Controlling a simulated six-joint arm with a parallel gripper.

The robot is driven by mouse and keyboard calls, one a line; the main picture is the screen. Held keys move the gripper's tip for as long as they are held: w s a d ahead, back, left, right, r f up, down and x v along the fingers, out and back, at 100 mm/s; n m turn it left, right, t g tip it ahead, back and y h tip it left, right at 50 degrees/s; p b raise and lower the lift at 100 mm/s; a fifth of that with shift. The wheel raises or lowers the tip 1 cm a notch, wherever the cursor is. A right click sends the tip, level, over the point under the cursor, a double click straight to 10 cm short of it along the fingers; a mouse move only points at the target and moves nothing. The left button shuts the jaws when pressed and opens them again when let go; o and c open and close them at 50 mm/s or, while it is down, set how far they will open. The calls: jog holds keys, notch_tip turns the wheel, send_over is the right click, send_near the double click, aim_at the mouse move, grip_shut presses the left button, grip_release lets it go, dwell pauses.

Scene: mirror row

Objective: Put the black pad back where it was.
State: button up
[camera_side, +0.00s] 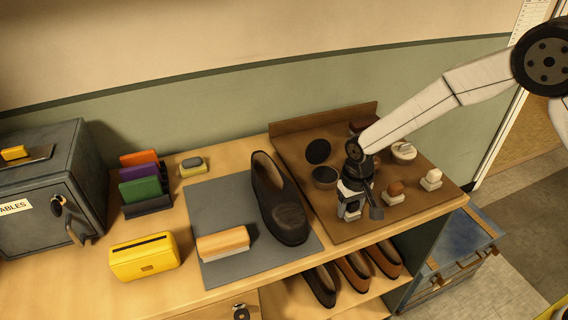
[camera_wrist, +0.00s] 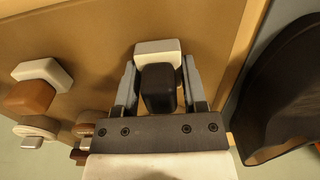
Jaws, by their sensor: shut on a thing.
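The black pad, a dark block with a white base, is between my gripper's fingers in the wrist view (camera_wrist: 158,88). My gripper (camera_side: 351,211) is shut on it, with one finger on each side. In the side view my gripper is low over the front part of the brown board (camera_side: 330,215), left of a brown-topped pad (camera_side: 394,191). The fingers largely hide the black pad there. I cannot tell whether its base touches the board.
A black shoe (camera_side: 283,205) and an orange-topped brush (camera_side: 223,243) are on the grey mat (camera_side: 205,204) to the left.

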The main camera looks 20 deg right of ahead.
jog(key=shift+f, duration=0.1)
jog(key=o, duration=1.1)
notch_tip(320, 180, up, 12)
jog(key=shift+r, duration=0.15)
dwell(0.8)
jog(key=s+d+t, duration=0.1)
jog(key=s+d, duration=0.3)
jog(key=s, duration=0.1)
jog(key=s+d, duration=0.4)
jog(key=s, duration=0.2)
jog(key=s+d+f+t, duration=0.1)
jog(key=s+d, duration=0.4)
jog(key=s, duration=0.1)
jog(key=shift+s+t, duration=0.2)
jog(key=shift+t, duration=0.1)
